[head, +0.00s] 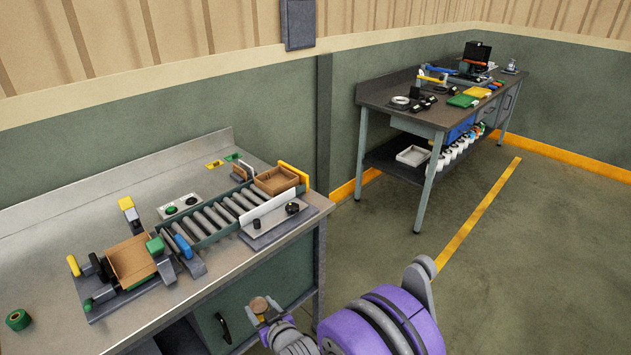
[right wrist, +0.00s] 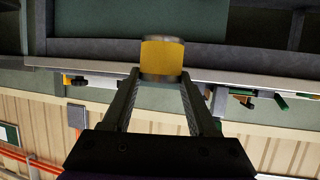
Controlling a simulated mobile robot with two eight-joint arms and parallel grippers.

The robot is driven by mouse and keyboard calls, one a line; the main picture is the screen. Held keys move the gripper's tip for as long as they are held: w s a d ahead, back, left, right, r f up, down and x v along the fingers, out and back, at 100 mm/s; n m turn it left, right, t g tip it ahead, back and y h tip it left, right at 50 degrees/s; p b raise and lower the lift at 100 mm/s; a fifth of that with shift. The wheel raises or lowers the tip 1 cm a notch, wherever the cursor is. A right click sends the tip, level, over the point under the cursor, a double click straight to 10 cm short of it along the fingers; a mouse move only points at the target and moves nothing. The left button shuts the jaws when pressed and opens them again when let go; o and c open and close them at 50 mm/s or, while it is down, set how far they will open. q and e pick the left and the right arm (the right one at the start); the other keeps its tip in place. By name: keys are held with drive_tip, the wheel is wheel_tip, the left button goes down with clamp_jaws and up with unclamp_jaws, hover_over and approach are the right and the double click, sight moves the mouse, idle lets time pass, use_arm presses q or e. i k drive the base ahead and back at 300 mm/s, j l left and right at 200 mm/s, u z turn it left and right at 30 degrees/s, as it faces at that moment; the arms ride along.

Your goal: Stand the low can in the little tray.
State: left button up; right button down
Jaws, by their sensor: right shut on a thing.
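My right gripper (head: 268,313) is shut on a low can (head: 259,304), in front of the workbench's front edge in the head view. In the right wrist view the can (right wrist: 162,57) is yellow with metal rims, held between the two fingertips. A small brown tray (head: 131,262) sits tilted in a fixture on the left of the bench. Another brown tray (head: 276,181) stands at the far end of the rollers. A white tray (head: 413,155) is on the far bench's lower shelf. I cannot tell which is the little tray. My left gripper is not in view.
A roller conveyor (head: 215,220) runs across the metal workbench (head: 75,215). A green tape roll (head: 18,320) lies at the bench's left front. The second bench (head: 375,92) holds tools and parts. The floor (head: 540,260) between and right of the benches is clear.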

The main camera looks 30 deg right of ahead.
sight(275, 191)
drive_tip(key=i+l+z, duration=0.1)
drive_tip(key=l+z, duration=0.25)
drive_tip(key=z, duration=0.15)
drive_tip(key=i+l+z, duration=0.2)
drive_tip(key=l+z, duration=0.25)
drive_tip(key=i+l+u, duration=0.3)
drive_tip(key=i+l, duration=0.35)
